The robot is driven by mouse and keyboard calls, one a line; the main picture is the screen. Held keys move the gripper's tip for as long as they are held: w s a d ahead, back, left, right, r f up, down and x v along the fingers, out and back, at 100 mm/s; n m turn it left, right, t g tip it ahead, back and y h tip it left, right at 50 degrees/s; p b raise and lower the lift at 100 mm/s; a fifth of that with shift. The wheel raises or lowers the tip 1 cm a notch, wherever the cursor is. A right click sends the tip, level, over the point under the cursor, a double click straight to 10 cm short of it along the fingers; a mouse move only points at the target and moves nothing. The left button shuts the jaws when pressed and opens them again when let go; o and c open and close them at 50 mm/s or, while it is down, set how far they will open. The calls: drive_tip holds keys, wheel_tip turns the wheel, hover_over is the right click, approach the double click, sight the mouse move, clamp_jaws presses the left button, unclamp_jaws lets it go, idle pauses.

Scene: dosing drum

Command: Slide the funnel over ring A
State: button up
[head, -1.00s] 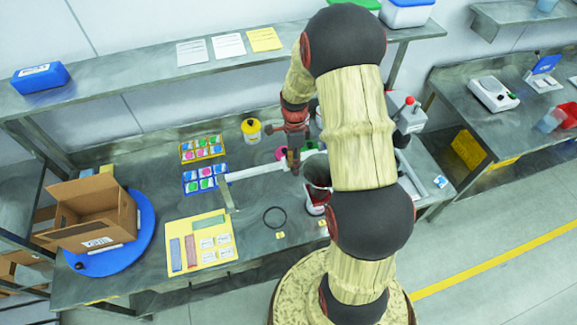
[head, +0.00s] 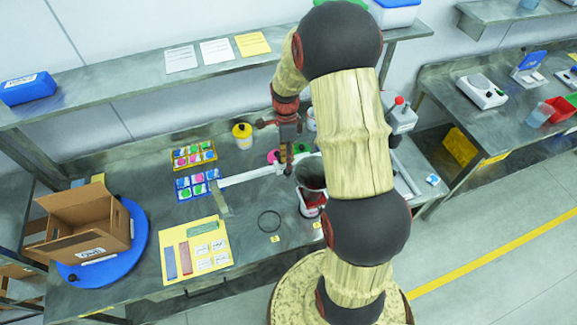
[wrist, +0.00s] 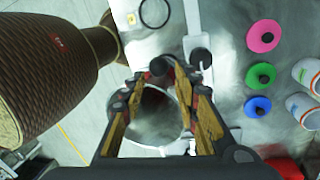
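The funnel is a grey, wide-mouthed cone (head: 312,172) standing at the right of the bench, partly hidden by my arm. In the wrist view its round grey mouth (wrist: 152,125) shows between my fingers. A thin black ring (head: 269,221) lies flat on the bench, apart from the funnel, to its lower left; it also shows at the top of the wrist view (wrist: 155,12). I cannot read its letter. My gripper (head: 287,165) points down beside the funnel's left side. In the wrist view my gripper (wrist: 154,78) has its fingertips apart, near a round black knob (wrist: 160,66).
A pale bar (head: 248,176) runs left from near the funnel. Pink, green and blue knobbed discs (wrist: 262,75) lie nearby. A yellow-lidded jar (head: 243,137) stands behind. A yellow board (head: 196,252) and a cardboard box (head: 84,222) are at left. Bench around the ring is clear.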

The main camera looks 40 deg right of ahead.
wheel_tip(320, 180, up, 8)
drive_tip(key=w, duration=0.1)
drive_tip(key=shift+w+d+r, duration=0.15)
drive_tip(key=shift+w+d, duration=0.05)
drive_tip(key=shift+d, duration=0.25)
